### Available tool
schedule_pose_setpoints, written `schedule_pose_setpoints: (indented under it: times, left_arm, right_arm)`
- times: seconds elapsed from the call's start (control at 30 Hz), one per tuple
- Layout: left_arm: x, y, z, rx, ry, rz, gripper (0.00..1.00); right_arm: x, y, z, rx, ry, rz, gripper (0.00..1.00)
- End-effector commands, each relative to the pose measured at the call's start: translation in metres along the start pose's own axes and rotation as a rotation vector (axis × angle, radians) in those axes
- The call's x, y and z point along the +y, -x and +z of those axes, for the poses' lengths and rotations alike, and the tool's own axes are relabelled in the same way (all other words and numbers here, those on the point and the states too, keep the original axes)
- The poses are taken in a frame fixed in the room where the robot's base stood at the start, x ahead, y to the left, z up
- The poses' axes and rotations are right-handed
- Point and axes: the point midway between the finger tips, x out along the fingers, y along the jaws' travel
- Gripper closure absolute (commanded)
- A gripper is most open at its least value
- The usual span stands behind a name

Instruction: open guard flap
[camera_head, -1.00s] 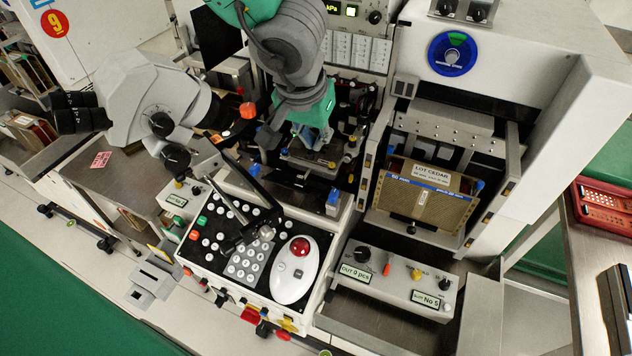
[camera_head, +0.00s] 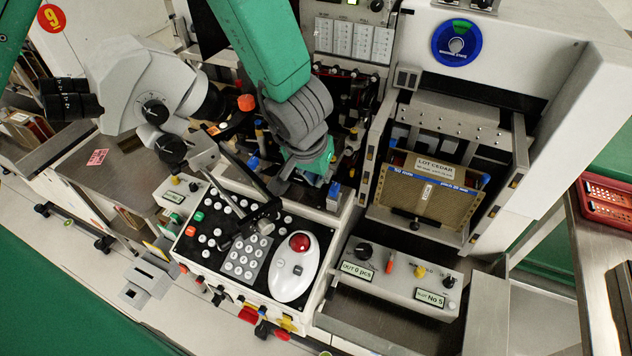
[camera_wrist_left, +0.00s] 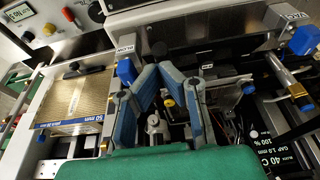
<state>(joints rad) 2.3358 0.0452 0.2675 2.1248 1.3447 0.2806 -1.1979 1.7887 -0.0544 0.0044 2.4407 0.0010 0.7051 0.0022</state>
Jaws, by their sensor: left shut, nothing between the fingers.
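My left gripper (camera_head: 277,186) is over the front edge of the bonding station's work area, its fingers pointing down and toward the control panel. In the left wrist view its two blue-padded fingers (camera_wrist_left: 158,74) converge to a point, shut and empty. A thin, dark-edged slanted piece (camera_head: 240,175) beside the gripper, above the keypad, may be the guard flap; I cannot tell for sure. The work area (camera_head: 262,150) is partly hidden by my wrist and hand. My right gripper is not in view.
A grey microscope (camera_head: 150,95) stands at the left. The control panel (camera_head: 215,265) carries a white trackball unit (camera_head: 294,268). The right bay holds a brown magazine labelled LOT CEDAR (camera_head: 425,197). A small switch box (camera_head: 400,280) stands before it. A red crate (camera_head: 607,200) is at far right.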

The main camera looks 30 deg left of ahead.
Motion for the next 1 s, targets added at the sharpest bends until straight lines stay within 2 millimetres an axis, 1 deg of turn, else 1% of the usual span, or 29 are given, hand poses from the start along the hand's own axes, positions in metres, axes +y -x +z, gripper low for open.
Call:
schedule_pose_setpoints:
  times: [0.37,0.63,1.0]
  left_arm:
    - [0.000,-0.001,0.002,0.001,0.000,-0.001,1.00]
    - [0.001,-0.009,0.015,-0.002,-0.002,0.000,1.00]
    - [0.000,-0.008,0.015,0.000,0.000,0.000,1.00]
  right_arm:
    - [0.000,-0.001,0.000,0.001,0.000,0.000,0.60]
    - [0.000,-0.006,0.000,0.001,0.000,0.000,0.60]
    - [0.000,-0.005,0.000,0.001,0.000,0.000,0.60]
